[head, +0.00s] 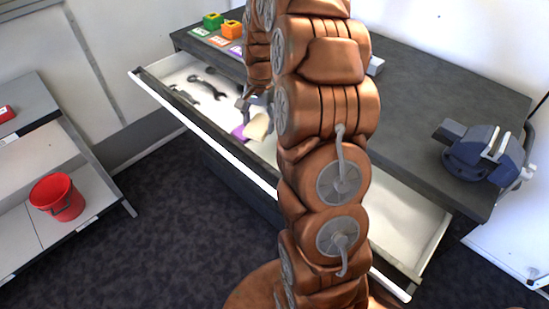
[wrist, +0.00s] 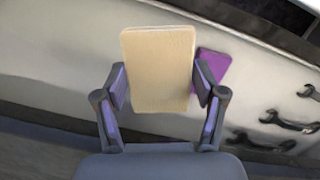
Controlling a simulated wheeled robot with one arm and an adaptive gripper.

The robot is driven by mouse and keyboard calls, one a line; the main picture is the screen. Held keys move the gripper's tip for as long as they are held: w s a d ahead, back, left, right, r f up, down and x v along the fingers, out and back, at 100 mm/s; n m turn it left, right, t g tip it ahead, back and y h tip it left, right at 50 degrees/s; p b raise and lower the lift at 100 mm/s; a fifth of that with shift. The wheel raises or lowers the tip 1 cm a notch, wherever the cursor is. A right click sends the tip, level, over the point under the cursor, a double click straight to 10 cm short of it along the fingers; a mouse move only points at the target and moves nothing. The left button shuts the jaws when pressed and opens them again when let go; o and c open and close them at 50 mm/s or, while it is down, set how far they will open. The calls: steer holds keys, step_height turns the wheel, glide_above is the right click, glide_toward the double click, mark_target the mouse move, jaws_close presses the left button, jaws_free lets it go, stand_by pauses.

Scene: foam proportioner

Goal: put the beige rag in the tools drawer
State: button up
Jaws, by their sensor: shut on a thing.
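The beige rag (wrist: 158,68) is a flat, pale rectangle held between the two fingers of my gripper (wrist: 160,90) in the wrist view. In the head view the rag (head: 257,127) shows beside my arm, over the open tools drawer (head: 400,208). My gripper (head: 250,103) is partly hidden by my arm there. The drawer is pulled out and has a pale floor. Dark wrenches (head: 203,88) lie in its left part, and they also show at the right of the wrist view (wrist: 270,132). I cannot tell whether the rag touches the drawer floor.
A purple flat thing (wrist: 213,66) lies in the drawer behind the rag. Green (head: 213,20) and orange (head: 232,30) blocks stand on the dark worktop (head: 430,85), with a blue vise (head: 483,150) at right. A red bucket (head: 58,197) is on the left shelf. The drawer's right part looks clear.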

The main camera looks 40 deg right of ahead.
mark_target(274, 155)
steer(key=s+d+m, duration=0.3)
steer(key=d, duration=0.1)
steer(key=shift+f+b, duration=0.3)
steer(key=shift+f, duration=0.05)
steer(key=shift+f, duration=0.1)
step_height(274, 155, down, 9)
steer(key=shift+a+f+p, duration=0.1)
steer(key=shift+f+p, duration=0.1)
steer(key=shift+p, duration=0.95)
steer(key=shift+f, duration=0.35)
steer(key=o, duration=1.1)
steer(key=shift+r+p, duration=0.25)
steer(key=shift+p, duration=0.05)
